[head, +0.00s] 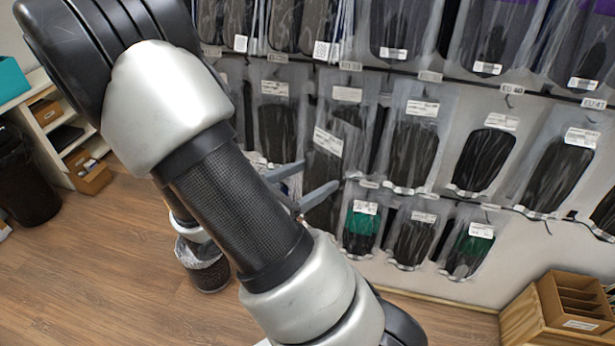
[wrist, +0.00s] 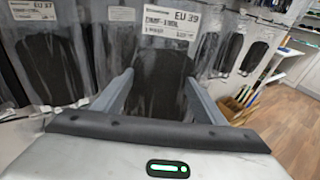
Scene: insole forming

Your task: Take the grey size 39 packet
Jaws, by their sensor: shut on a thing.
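The size 39 packet (wrist: 163,68) is a clear bag with a dark grey insole and a white label reading EU 39 at its top. In the wrist view it stands between the two fingers of my gripper (wrist: 160,76), which is shut on it. In the head view the same packet (head: 322,180) hangs tilted in front of the wall rack, its label slanted. My gripper (head: 318,176) shows there as two grey fingers, partly behind my arm. The packet's lower end is hidden in the wrist view.
Rows of hanging insole packets (head: 415,145) fill the wall close around the held one. An EU 37 packet (wrist: 25,60) hangs at left in the wrist view. A wooden box (head: 575,305) stands lower right, a bin (head: 208,272) lower left.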

